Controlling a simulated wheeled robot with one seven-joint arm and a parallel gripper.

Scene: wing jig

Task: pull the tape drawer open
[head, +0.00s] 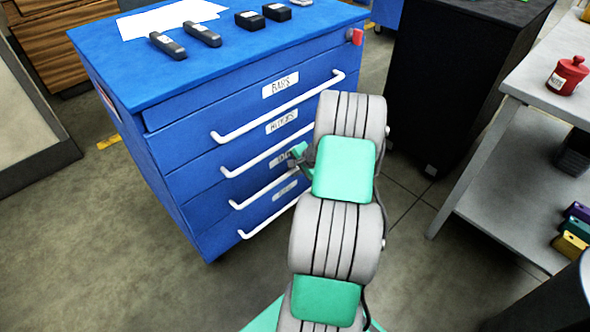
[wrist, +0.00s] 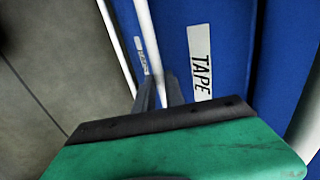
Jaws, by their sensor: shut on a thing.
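The tape drawer (head: 200,193) is the third one down in a blue cabinet and looks flush with the cabinet front in the head view. Its white label reads TAPE in the wrist view (wrist: 200,62). Its white bar handle (head: 262,190) runs along the front below the label, and it also shows in the wrist view (wrist: 150,45). My gripper (wrist: 159,88) is shut on this handle, with one dark finger on each side of the bar. In the head view my arm hides the handle's right part and most of the gripper.
The BARS drawer (head: 240,107) and another drawer lie above, and one with its own handle (head: 262,222) lies below. A black cabinet (head: 435,85) and a grey table (head: 548,75) stand to the right. Floor (head: 110,240) is clear at the front left.

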